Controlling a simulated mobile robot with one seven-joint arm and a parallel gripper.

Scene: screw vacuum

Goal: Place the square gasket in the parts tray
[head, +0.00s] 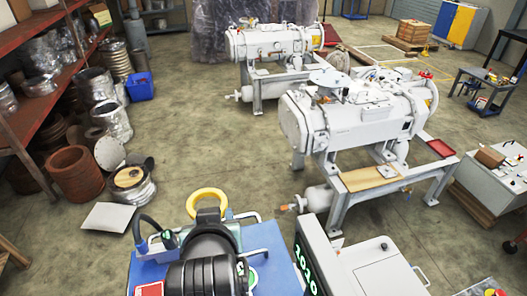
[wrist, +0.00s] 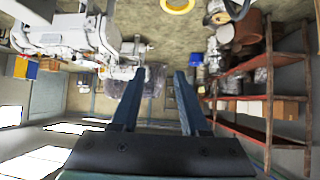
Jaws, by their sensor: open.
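No thing shows clearly enough to be named the square gasket for sure. A flat tan square piece (head: 368,178) lies on the frame of the nearer white vacuum pump. A small red tray (head: 440,148) sits at the right end of the same frame and looks empty; it may be the parts tray. My gripper (wrist: 160,74) shows in the wrist view with its two dark fingers apart and nothing between them. It points out over the room, away from both things. I cannot make out the gripper in the head view.
The nearer pump (head: 352,120) stands right of centre, a second pump (head: 275,45) behind it. A pale flat sheet (head: 108,217) lies on the floor near metal drums. Shelves (head: 40,70) line the left; a white cabinet (head: 492,180) stands right. The floor between is open.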

